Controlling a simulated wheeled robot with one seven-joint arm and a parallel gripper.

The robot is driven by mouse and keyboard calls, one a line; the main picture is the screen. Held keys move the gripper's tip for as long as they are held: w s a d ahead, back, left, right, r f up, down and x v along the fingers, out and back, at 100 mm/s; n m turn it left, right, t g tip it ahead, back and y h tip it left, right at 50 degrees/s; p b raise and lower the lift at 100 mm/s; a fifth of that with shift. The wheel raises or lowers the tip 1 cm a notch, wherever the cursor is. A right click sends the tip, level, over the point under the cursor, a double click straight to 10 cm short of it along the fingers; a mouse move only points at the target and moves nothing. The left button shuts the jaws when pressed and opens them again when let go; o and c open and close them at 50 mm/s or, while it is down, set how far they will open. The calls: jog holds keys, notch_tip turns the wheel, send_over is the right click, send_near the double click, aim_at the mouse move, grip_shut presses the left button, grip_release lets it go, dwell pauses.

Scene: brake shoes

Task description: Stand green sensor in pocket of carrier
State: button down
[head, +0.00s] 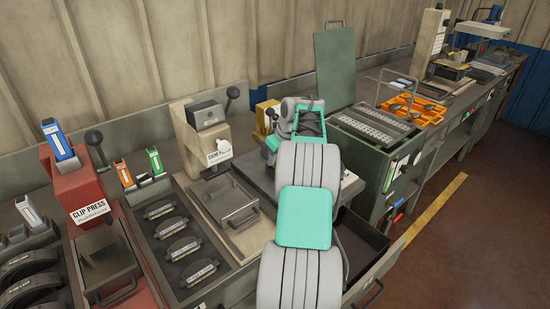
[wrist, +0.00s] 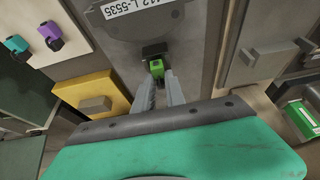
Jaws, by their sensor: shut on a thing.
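My gripper (wrist: 160,88) is shut on the green sensor (wrist: 156,69), a small bright green block between its two fingertips in the wrist view. A small black part (wrist: 153,50) lies just beyond the sensor, against a grey plate (wrist: 190,45) with a white number label. I cannot tell whether the black part is a pocket of the carrier or part of the sensor, nor whether the sensor touches the plate. In the head view my own arm hides the fingertips and the sensor.
In the wrist view, purple (wrist: 50,36) and teal (wrist: 17,44) sensors sit on a pale panel at left, above a yellow block (wrist: 92,96). In the head view, the clip press (head: 85,180) and a tray of brake shoes (head: 172,228) stand left of my arm; a green cabinet (head: 375,150) stands right.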

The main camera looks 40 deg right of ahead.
jog(key=c, duration=1.4)
grip_release()
jog(key=v, duration=1.2)
jog(key=shift+p, duration=0.35)
